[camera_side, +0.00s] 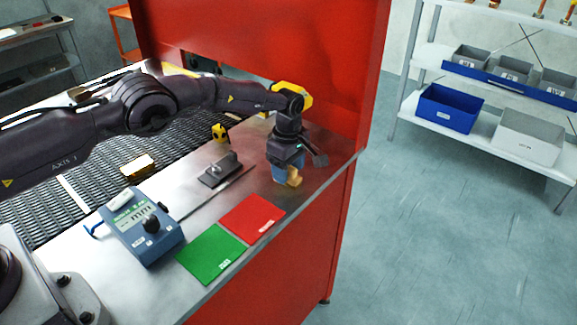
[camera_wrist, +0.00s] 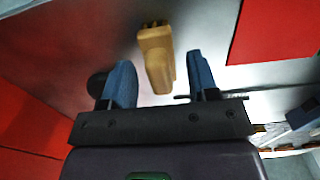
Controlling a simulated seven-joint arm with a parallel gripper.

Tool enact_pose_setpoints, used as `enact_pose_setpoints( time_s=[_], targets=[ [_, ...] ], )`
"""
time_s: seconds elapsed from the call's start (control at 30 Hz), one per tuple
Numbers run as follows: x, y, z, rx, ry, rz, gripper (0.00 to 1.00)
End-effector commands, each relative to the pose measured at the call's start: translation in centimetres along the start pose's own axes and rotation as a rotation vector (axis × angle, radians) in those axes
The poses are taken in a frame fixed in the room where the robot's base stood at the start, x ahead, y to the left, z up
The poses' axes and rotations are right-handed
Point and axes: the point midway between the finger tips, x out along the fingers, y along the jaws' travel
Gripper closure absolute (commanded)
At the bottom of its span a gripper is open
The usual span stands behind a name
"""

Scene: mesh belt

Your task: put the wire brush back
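The wire brush appears to be the tan wooden piece (camera_wrist: 156,58) in the wrist view, with short darker bristles or ridges at its far end. In the side view a tan piece (camera_side: 294,177) shows low beside the fingers, on or just above the steel worktop. My gripper (camera_wrist: 160,68) has its two blue fingers spread, one on each side of the tan piece, with gaps visible on both sides. In the side view my gripper (camera_side: 283,174) points down near the right end of the worktop, and partly hides the piece.
A red mat (camera_side: 252,218) and a green mat (camera_side: 211,254) lie on the worktop (camera_side: 196,293). A blue control box (camera_side: 146,230) and a dark plate with a knob (camera_side: 219,170) stand left of them. Red panels rise behind.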

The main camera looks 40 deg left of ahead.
Motion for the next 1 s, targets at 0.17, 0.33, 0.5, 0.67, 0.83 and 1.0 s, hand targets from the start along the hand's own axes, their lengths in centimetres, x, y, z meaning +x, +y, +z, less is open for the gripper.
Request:
enact_pose_setpoints(
  time_s=[0.17,0.33,0.5,0.67,0.83,1.0],
  targets=[
    [0.0,0.0,0.0,0.000,0.000,0.000,0.43],
    [-0.4,0.0,0.0,0.000,0.000,0.000,0.43],
    [-2.9,0.1,0.0,0.000,0.000,0.003,0.43],
    [-6.4,0.1,0.1,0.001,-0.001,0.004,0.43],
    [-9.8,0.0,0.1,0.001,-0.001,0.002,0.43],
    [-11.8,0.0,0.0,0.001,0.000,0.002,0.43]
  ],
)
